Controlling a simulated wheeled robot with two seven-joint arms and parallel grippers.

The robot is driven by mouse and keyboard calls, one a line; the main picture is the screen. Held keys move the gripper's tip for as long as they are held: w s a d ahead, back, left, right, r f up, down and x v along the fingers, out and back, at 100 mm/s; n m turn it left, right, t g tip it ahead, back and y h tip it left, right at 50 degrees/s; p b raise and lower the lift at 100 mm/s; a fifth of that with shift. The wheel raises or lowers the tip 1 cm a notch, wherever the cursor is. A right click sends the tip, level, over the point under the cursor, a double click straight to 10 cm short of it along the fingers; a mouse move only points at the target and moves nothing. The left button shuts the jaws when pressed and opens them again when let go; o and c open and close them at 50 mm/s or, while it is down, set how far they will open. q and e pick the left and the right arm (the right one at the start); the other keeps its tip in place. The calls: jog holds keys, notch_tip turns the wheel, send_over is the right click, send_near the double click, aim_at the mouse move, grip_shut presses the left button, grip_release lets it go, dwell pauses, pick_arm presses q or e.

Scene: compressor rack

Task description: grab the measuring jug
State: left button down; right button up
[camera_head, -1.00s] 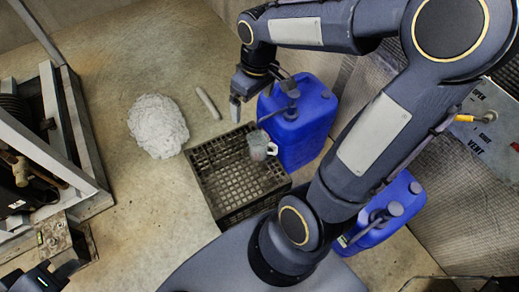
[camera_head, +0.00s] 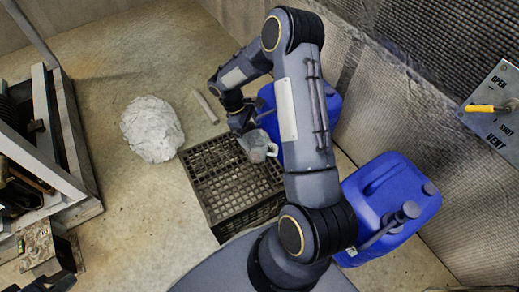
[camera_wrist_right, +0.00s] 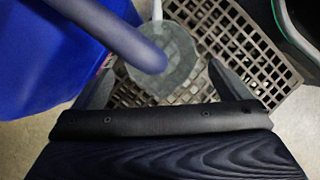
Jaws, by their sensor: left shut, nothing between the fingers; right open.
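The measuring jug (camera_head: 259,150) is a small grey, see-through vessel with a pale handle. It sits at the upper right of the dark crate (camera_head: 222,212). My right gripper (camera_head: 240,128) is open, just above and beside the jug in the head view. In the right wrist view, the jug (camera_wrist_right: 172,75) shows between the spread fingers of the right gripper (camera_wrist_right: 162,72), partly hidden by a blue-grey tube. I cannot tell whether the fingers touch it. My left gripper (camera_head: 62,272) is shut and empty at the lower left edge, partly cut off.
One blue canister (camera_head: 268,118) stands right behind the crate, partly hidden by my right arm; it also fills the wrist view's left (camera_wrist_right: 45,55). Another blue canister (camera_head: 385,205) stands at right.

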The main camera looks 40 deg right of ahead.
aim_at(256, 139)
jog(key=b+x, duration=0.1)
jog(key=x, duration=0.3)
jog(key=shift+s+f+b, duration=0.1)
jog(key=shift+f+b, duration=0.05)
jog(key=shift+b, duration=0.2)
jog(key=c, duration=1.5)
